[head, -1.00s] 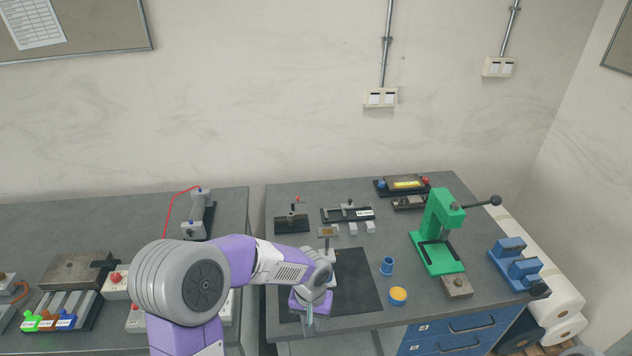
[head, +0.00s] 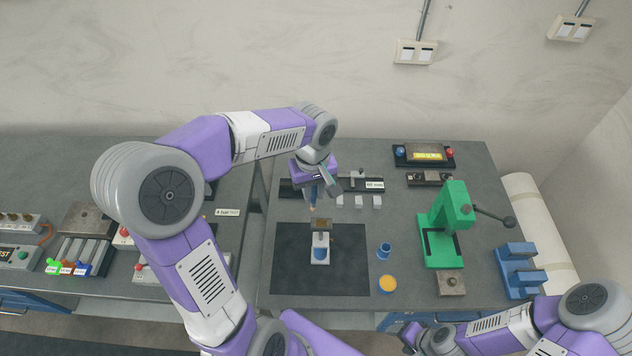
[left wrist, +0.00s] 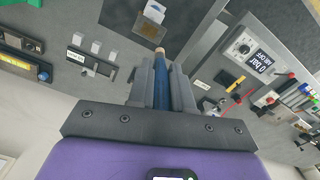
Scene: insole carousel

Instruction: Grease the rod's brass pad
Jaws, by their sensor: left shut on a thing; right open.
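My left gripper (head: 318,190) is shut on a slim blue-handled tool with a pale tan tip, which looks like a brush; it also shows in the left wrist view (left wrist: 160,88), pointing away from the palm. In the head view the tip is just behind a brown, brass-like pad (head: 321,224), apart from it as far as I can tell. The pad also shows in the left wrist view (left wrist: 152,27). It sits at the back of a pale stand (head: 320,262) with a blue part, on the dark mat (head: 285,275). My right gripper (head: 412,336) is open at the bottom edge.
A pot with yellow-orange contents (head: 387,284) and a blue cup (head: 384,251) stand right of the mat. A green press (head: 440,225) and blue blocks (head: 517,265) are further right. Small fixtures line the back. The mat's left part is clear.

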